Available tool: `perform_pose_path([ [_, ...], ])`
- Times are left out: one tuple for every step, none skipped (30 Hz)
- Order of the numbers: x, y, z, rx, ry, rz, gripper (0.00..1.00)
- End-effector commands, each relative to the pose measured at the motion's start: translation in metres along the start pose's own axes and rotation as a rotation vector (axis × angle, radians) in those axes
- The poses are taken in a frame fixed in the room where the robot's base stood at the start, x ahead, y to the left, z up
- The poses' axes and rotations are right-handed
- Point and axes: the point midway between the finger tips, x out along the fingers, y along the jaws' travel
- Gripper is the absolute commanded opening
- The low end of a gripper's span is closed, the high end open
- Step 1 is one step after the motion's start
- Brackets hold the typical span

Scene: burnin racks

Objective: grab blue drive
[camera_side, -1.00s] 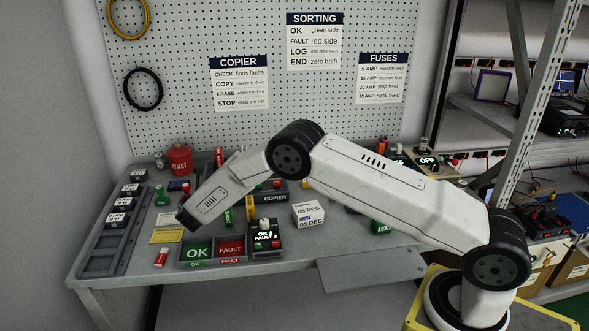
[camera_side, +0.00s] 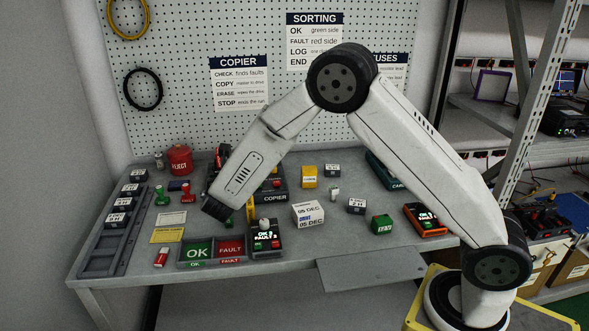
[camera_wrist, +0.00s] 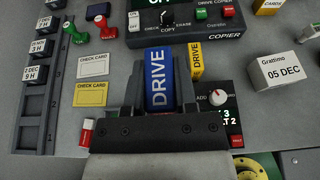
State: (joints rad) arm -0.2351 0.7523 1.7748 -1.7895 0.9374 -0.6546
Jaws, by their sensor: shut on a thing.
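The blue drive (camera_wrist: 157,68), a flat upright-looking stick lettered DRIVE, sits between the two dark fingers of my gripper (camera_wrist: 158,98) in the wrist view. The fingers are shut on it. In the side view my gripper (camera_side: 213,208) is over the bench, left of the copier, and the blue drive is hidden there. A yellow drive (camera_wrist: 195,57) stands just right of the blue one, apart from the fingers. I cannot tell if the blue drive is clear of the bench.
The copier (camera_side: 275,197) stands behind my gripper. The OK/FAULT tray (camera_side: 212,262) and a counter box (camera_side: 265,240) are in front. Two check cards (camera_wrist: 93,66) lie to the left, near a rack of labelled blocks (camera_wrist: 40,48). A date block (camera_side: 308,213) stands right.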

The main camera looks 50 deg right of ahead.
Motion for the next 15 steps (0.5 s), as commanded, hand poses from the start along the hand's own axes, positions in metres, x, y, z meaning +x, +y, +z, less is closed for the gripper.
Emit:
perform_pose_path([
  [-0.005,-0.004,0.002,0.0,-0.001,0.001,0.0],
  [-0.008,-0.006,0.002,0.0,-0.001,0.001,0.0],
  [-0.011,-0.009,0.002,-0.001,-0.001,0.0,0.0],
  [-0.013,-0.011,0.003,0.0,-0.002,0.0,0.0],
  [-0.015,-0.012,0.003,0.0,-0.002,0.0,0.0],
  [-0.017,-0.014,0.004,0.0,-0.002,0.0,0.0],
  [-0.019,-0.016,0.004,0.001,-0.001,-0.001,0.0],
  [-0.02,-0.017,0.004,0.001,-0.001,-0.001,0.0],
  [-0.022,-0.018,0.004,0.001,-0.001,-0.001,0.0],
  [-0.023,-0.019,0.004,0.001,-0.002,-0.001,0.0],
  [-0.023,-0.019,0.004,0.001,-0.002,0.0,0.0],
  [-0.024,-0.02,0.004,0.001,-0.001,-0.001,0.0],
  [-0.025,-0.021,0.004,0.0,-0.001,-0.001,0.0],
  [-0.025,-0.021,0.004,0.0,-0.001,-0.001,0.0],
  [-0.025,-0.021,0.004,0.0,-0.001,-0.001,0.0],
])
